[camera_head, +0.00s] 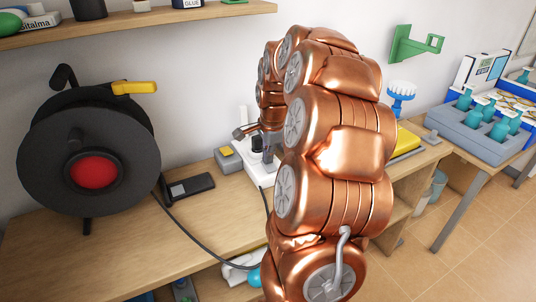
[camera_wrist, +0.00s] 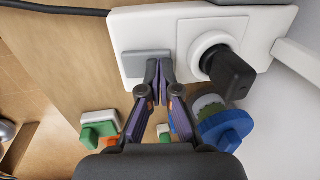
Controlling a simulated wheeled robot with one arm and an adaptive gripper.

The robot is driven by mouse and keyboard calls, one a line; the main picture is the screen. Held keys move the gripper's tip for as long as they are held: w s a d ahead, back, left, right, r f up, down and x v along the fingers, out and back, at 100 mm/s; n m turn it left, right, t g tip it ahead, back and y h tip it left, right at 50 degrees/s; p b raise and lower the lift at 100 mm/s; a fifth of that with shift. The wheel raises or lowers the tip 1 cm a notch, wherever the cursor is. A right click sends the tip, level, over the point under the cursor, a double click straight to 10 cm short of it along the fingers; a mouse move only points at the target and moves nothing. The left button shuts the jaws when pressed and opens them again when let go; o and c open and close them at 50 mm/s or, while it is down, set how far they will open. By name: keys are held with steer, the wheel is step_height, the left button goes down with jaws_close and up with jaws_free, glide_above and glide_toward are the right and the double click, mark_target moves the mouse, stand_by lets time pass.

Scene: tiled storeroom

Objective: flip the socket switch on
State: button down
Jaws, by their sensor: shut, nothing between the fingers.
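The white socket unit (camera_wrist: 190,25) fills the upper part of the wrist view. Its grey rocker switch (camera_wrist: 145,64) is on the left half, and a black plug (camera_wrist: 230,75) sits in the round outlet on the right. My gripper (camera_wrist: 160,68) is shut and empty, with its fingertips at the right part of the grey switch. I cannot tell whether they touch it or which way the switch is tilted. In the head view the white socket unit (camera_head: 262,172) is on the bench, partly hidden by my copper arm.
A black cable reel (camera_head: 88,140) stands on the wooden bench (camera_head: 60,250) at the left. A dark handheld device (camera_head: 188,187) and a grey box with a yellow top (camera_head: 228,158) lie left of the socket.

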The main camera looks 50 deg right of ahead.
steer(key=shift+w+d+f+g+y, duration=0.1)
steer(key=shift+w+f+g+y, duration=0.2)
steer(key=shift+g, duration=0.45)
steer(key=shift+w+f+g+y, duration=0.15)
steer(key=shift+f+g+y, duration=0.1)
steer(key=shift+g, duration=0.5)
steer(key=shift+f, duration=0.3)
steer(key=shift+s+a+f, duration=0.15)
steer(key=shift+s+a, duration=0.05)
steer(key=shift+a, duration=0.05)
steer(key=shift+s+a+b, duration=0.25)
steer(key=shift+s+b, duration=0.15)
steer(key=shift+s, duration=0.2)
steer(key=shift+w+d+r, duration=0.15)
steer(key=shift+w+r, duration=0.15)
steer(key=shift+r, duration=1.2)
steer(key=shift+w+d+r, duration=0.2)
steer(key=shift+w+r, duration=0.1)
steer(key=shift+r, duration=1.15)
steer(key=shift+w+d+r, duration=0.15)
steer(key=shift+w+r, duration=0.15)
steer(key=shift+r, duration=1.2)
